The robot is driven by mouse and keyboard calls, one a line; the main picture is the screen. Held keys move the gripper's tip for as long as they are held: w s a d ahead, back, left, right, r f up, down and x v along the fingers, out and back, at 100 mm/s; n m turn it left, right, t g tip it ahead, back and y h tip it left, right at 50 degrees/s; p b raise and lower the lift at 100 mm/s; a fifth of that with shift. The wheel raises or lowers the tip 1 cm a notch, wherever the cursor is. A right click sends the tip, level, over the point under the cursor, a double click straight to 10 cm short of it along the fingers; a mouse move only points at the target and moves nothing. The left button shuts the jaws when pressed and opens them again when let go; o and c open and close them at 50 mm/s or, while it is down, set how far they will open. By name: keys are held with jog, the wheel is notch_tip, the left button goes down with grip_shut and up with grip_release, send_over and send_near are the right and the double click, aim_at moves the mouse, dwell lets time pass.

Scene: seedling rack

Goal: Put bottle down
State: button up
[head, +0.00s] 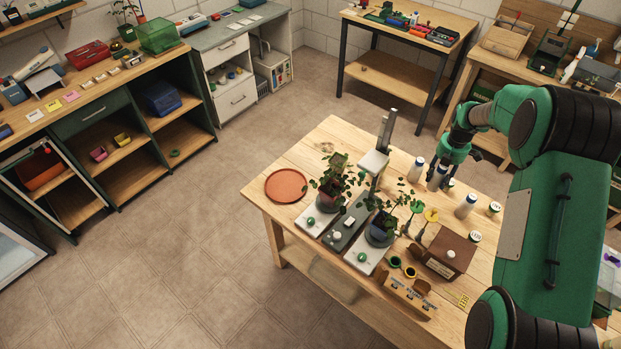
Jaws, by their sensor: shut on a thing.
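My gripper (444,168) is over the right rear part of the wooden table. It is shut on a white bottle with a dark band (436,178), whose upper part is partly hidden by the fingers. The bottle looks upright and close to the tabletop (340,139); I cannot tell whether its base touches the wood. A similar bottle (416,169) stands just left of it, and another (466,206) stands to the right, nearer to me.
Small white-lidded jars (475,237) stand at the table's right. A brown box (449,255), potted seedlings (329,191) and a metal stand (385,130) crowd the middle. A terracotta saucer (286,186) lies left. The tabletop's back left is mostly clear.

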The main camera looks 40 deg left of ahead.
jog(key=w+a+r+b, duration=0.3)
jog(key=w+a+r, duration=0.2)
jog(key=a+r, duration=0.3)
jog(key=s+a+r+n+b, duration=0.1)
jog(key=s+a+r, duration=0.1)
jog(key=a+r, duration=0.5)
jog(key=s+a+r+b, duration=0.2)
jog(key=a, duration=0.9)
jog(key=s+a+f+n+p, duration=0.1)
jog(key=s+a+f, duration=0.4)
jog(key=s, duration=0.3)
jog(key=s+a+f+n+p, duration=0.1)
jog(key=s+a+f, duration=0.35)
jog(key=s, duration=0.35)
jog(key=s+a+f, duration=0.1)
jog(key=s+f, duration=0.3)
jog(key=s, duration=0.4)
jog(key=s+a+f+n+p, duration=0.1)
jog(key=s+f, duration=0.3)
jog(key=s, duration=0.4)
jog(key=s+a+f+p, duration=0.1)
jog(key=s+a+f, duration=0.2)
jog(key=s, duration=0.4)
jog(key=shift+s+f+n, duration=0.3)
jog(key=shift+s+f, duration=0.1)
jog(key=shift+f, duration=0.1)
